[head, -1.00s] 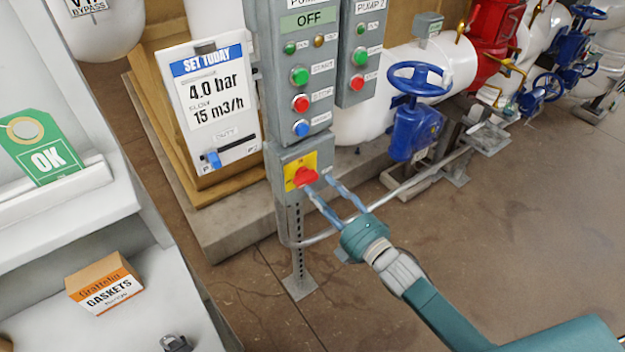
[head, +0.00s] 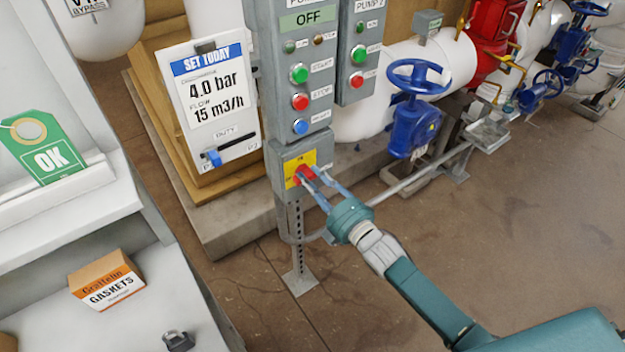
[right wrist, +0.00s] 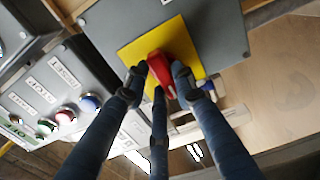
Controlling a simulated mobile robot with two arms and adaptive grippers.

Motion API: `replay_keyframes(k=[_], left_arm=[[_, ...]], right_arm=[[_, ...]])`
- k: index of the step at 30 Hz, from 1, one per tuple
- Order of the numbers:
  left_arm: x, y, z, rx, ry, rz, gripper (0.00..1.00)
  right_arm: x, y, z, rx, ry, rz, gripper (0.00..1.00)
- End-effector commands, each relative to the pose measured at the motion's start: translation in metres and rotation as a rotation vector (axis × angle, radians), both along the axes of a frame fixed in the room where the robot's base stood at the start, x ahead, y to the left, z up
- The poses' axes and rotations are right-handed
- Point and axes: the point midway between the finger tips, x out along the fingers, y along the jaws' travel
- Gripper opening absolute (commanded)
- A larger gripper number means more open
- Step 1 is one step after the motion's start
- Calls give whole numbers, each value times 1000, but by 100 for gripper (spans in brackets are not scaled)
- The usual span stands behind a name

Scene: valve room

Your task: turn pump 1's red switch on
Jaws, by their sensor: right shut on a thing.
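Pump 1's red switch (head: 304,174) sits on a yellow plate (head: 292,165) on a grey box below the pump 1 panel (head: 292,70). The panel's display reads OFF. My right gripper (head: 313,178) is at the switch with its fingers shut on it. In the right wrist view the red switch handle (right wrist: 159,70) stands between the fingertips (right wrist: 160,82), in front of the yellow plate (right wrist: 135,52). The fingers hide part of the switch and its markings. My left gripper is not in view.
The pump 2 panel (head: 358,50) stands right of pump 1's panel. A blue valve wheel (head: 418,78) is further right. A SET TODAY board (head: 210,100) hangs to the left. A gaskets box (head: 106,280) lies on the shelf.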

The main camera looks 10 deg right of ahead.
Motion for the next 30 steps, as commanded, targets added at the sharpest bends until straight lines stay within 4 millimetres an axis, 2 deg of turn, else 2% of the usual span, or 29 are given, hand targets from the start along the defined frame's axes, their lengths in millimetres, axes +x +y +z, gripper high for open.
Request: replay_keyframes(k=[11, 30], left_arm=[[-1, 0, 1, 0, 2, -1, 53], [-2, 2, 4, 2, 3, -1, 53]], right_arm=[[0, -1, -1, 92, 39, 0, 0], [1, -4, -2, 620, 255, 0, 0]])
